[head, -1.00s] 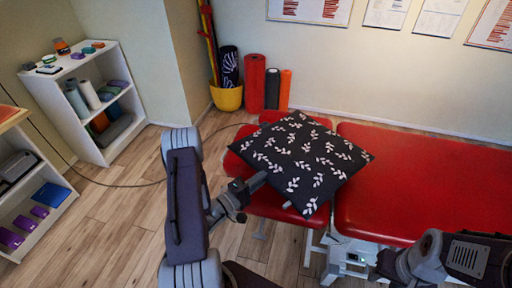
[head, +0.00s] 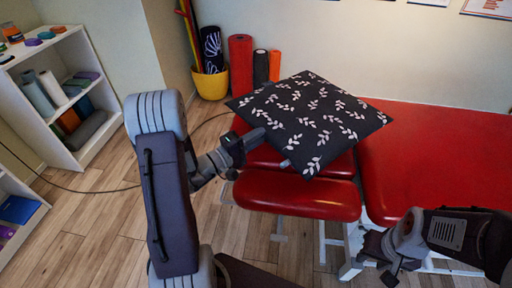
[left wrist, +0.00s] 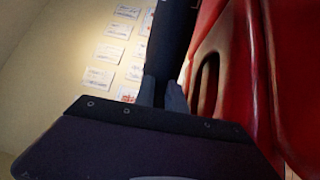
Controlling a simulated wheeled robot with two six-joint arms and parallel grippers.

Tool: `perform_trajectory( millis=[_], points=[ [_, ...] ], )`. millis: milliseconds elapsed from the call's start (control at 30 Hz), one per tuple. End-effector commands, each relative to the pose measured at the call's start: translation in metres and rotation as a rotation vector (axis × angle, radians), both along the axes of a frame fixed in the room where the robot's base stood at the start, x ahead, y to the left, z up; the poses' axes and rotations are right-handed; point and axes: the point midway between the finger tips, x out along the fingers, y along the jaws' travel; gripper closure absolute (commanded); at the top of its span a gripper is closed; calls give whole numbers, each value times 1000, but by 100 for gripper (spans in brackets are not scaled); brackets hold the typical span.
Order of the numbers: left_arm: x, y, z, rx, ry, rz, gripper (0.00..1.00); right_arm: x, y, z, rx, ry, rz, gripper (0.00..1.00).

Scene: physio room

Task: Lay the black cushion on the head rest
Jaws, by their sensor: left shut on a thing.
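The black cushion (head: 312,112) with white leaf sprigs is in the middle of the head view. It is over the red head rest (head: 300,196) at the left end of the treatment table and hides its far part. The near part of the head rest is bare. My left gripper (head: 270,148) is shut on the cushion's near left edge. In the left wrist view the cushion (left wrist: 174,38) shows as a dark, nearly edge-on strip between the fingers (left wrist: 163,95). Whether it touches the head rest is unclear. My right gripper (head: 390,272) is low at the right, its fingers unclear.
The red main section of the table (head: 435,150) extends to the right. A yellow pot (head: 210,83) and upright rolls (head: 241,60) stand behind, by the wall. A white shelf (head: 70,90) stands at the left.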

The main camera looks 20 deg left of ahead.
Motion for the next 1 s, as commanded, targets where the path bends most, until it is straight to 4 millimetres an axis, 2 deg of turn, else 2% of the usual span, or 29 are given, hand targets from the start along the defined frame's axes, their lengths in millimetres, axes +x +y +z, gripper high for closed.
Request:
perform_trajectory(
  millis=[33, 100, 300, 567, 767, 1000],
  points=[
    [-4, 17, -13, -3, -1, 10, 100, 0, 0, -7, 0, 0, 0, 61],
    [-10, 35, -24, -2, -1, 9, 100, 0, 0, -12, 0, 0, 0, 61],
    [-21, 71, -46, -2, -4, 4, 100, 0, 0, -20, 0, 0, 0, 61],
    [-24, 77, -53, -2, -2, 0, 100, 0, 0, -22, 0, 0, 0, 61],
    [-24, 77, -89, -3, -1, 0, 100, 0, 0, -38, 0, 0, 0, 61],
    [-24, 77, -88, -1, -3, 0, 100, 0, 0, -35, 0, 0, 0, 61]
  ],
)
